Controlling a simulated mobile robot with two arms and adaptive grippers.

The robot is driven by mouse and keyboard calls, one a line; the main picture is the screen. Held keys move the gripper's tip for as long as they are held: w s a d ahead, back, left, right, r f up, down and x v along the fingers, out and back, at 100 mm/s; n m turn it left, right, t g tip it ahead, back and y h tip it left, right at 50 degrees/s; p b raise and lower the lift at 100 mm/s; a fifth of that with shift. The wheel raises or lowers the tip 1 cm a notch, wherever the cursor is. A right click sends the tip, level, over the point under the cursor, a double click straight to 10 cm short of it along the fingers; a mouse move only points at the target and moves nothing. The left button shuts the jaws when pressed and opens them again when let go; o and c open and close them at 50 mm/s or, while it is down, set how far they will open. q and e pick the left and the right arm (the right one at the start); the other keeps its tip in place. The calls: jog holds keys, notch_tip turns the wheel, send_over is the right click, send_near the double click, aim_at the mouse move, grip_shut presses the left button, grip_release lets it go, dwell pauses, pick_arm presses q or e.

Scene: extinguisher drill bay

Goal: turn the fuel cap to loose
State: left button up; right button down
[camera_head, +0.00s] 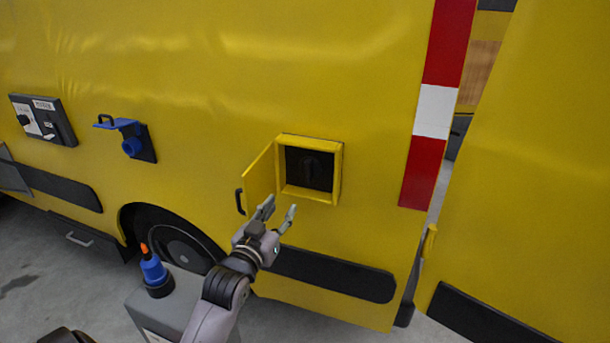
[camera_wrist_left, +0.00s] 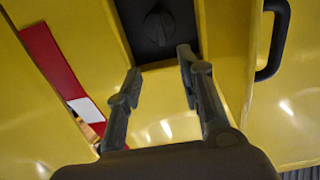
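The fuel cap (camera_wrist_left: 159,27) is a dark round knob with a raised grip bar. It sits on a black panel inside a yellow-framed recess (camera_head: 338,172) in the vehicle side; in the head view it is dim against the dark panel (camera_head: 311,165). The recess door (camera_head: 261,177) stands open to the left, with a black handle (camera_head: 240,201) that also shows in the left wrist view (camera_wrist_left: 273,42). My left gripper (camera_head: 279,208) is open and empty, below and in front of the recess, apart from the cap. My right gripper is not in view.
Left on the yellow vehicle are a blue socket with a raised lid (camera_head: 131,145) and a black switch panel (camera_head: 43,119). A grey box (camera_head: 182,309) carrying a blue, orange-tipped object (camera_head: 152,269) stands lower left. A black side strip (camera_head: 330,275) runs below the recess.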

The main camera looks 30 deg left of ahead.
aim_at(306, 171)
pick_arm(q)
jog(key=p+x, duration=0.3)
jog(key=x, duration=1.4)
jog(key=shift+c, duration=0.5)
grip_shut()
